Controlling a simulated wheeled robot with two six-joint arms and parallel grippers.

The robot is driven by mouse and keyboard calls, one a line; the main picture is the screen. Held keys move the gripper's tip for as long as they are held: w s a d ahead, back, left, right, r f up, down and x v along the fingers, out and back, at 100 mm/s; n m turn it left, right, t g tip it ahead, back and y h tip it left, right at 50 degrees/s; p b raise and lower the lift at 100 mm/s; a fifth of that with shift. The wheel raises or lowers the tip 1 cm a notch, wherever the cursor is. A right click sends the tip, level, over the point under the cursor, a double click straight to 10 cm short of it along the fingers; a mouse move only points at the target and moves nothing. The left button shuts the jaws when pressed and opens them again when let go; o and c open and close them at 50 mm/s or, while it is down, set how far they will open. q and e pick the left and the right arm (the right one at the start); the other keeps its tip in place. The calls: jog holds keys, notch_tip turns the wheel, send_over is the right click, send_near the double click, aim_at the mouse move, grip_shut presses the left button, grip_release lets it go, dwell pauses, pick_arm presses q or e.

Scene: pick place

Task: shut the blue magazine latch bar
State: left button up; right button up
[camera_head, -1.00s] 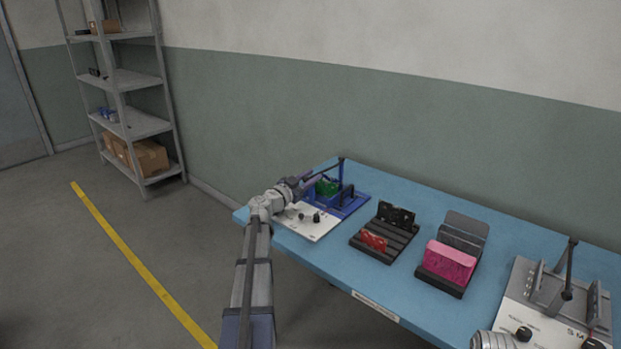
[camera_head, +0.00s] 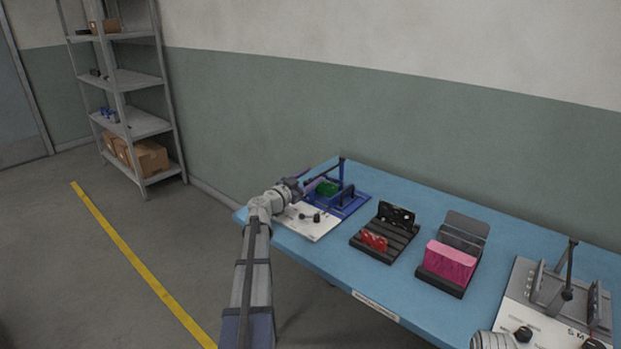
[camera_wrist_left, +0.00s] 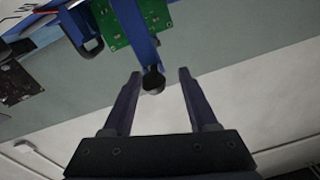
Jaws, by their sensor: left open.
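The blue magazine fixture (camera_head: 352,205) stands at the table's left end, with a green circuit board (camera_head: 327,188) in it. Its blue latch bar (camera_wrist_left: 143,45) runs down past the green board (camera_wrist_left: 112,22) in the left wrist view and ends in a dark round knob (camera_wrist_left: 153,80). My left gripper (camera_head: 312,184) is open beside the fixture. In the left wrist view its two fingertips (camera_wrist_left: 160,75) stand on either side of the knob, with gaps showing. The bar's angle is hard to read in the head view. My right gripper is not in view.
A white panel with black knobs (camera_head: 303,224) lies in front of the fixture. A black rack with a red card (camera_head: 374,240) and a holder with a pink block (camera_head: 449,262) stand to the right. A grey fixture (camera_head: 553,290) is at the far right. Blue table (camera_head: 400,295) shows between them.

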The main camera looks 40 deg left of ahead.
pick_arm(q)
jog(key=s, duration=0.7)
jog(key=shift+s+a+f, duration=0.15)
jog(key=shift+s+a, duration=0.05)
